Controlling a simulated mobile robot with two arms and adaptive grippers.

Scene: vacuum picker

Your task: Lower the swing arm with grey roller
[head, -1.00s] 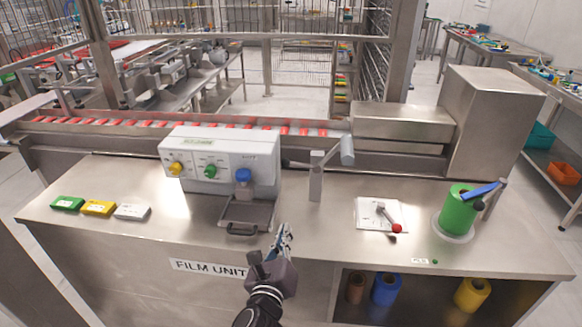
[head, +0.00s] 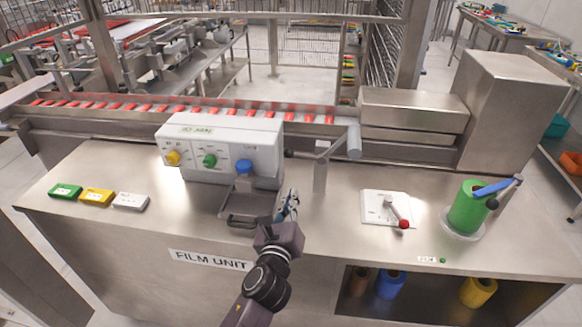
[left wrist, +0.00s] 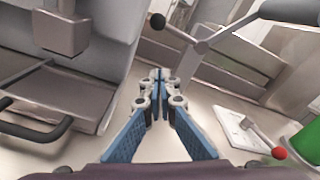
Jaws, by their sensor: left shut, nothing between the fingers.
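The swing arm with the grey roller (head: 354,142) sits on a metal post (head: 320,175) behind the counter's middle. The roller end is raised to the right and a black knob (head: 288,153) is on the left end. In the left wrist view the grey roller (left wrist: 290,10) is at the top right and the black knob (left wrist: 157,21) at the top centre. My left gripper (head: 291,198) is shut and empty, in front of and left of the post, below the knob and apart from the arm. Its blue fingers (left wrist: 159,78) meet at the tips. My right gripper is not in view.
A white control box (head: 222,145) with coloured knobs and a metal tray (head: 238,220) stand close on the left. A red-tipped lever (head: 398,215) on a white plate and a green roll (head: 467,210) with a blue roller arm (head: 492,187) are right.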

